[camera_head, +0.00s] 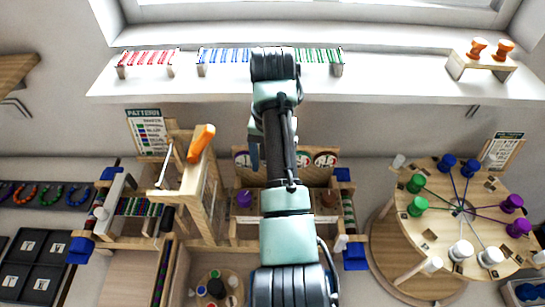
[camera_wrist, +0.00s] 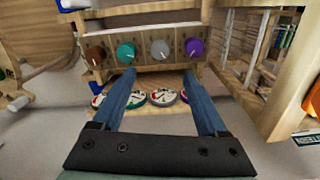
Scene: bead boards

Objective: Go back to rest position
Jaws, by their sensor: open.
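My gripper (camera_wrist: 165,90) shows in the wrist view as two long blue fingers, spread wide apart with nothing between them. Beyond the fingertips is a wooden panel (camera_wrist: 140,80) with a brown, a teal, a grey and a purple knob (camera_wrist: 194,47). Below the knobs, several round dials (camera_wrist: 162,97) sit in a row, partly between the fingers. In the head view my arm stands upright in the middle and reaches toward the white shelf. There the arm covers the middle of the wooden bead station, and only part of my gripper (camera_head: 255,150) shows beside the arm.
A wooden frame with an orange handle (camera_head: 201,143) stands close left of my arm. A round wooden board (camera_head: 450,215) with coloured spools is at the right. The white shelf (camera_head: 400,85) holds red, blue and green bead racks and orange knobs (camera_head: 478,47).

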